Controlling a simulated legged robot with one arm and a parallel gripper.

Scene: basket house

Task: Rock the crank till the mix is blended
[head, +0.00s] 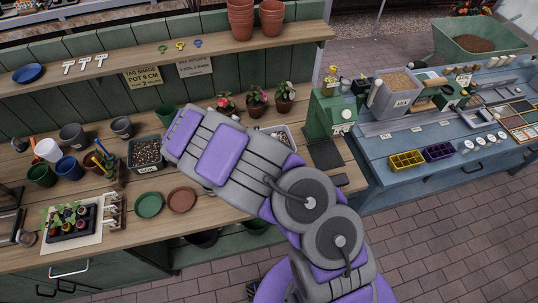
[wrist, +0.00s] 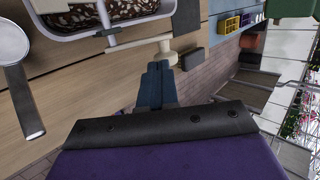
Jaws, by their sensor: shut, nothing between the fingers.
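A white-rimmed tray (head: 293,140) of dark mix stands on the potting bench, partly hidden behind my arm in the head view. In the wrist view its rim (wrist: 72,38) and the speckled brown mix (wrist: 122,9) show at the top left. My fingers do not show in the head view.
A green machine (head: 333,112) stands at the bench's right end. Several potted plants (head: 257,98) stand behind the tray. Two round saucers (head: 181,199) lie on the left. A blue table (head: 430,140) with seed trays stands to the right. Paved floor (head: 450,230) is clear.

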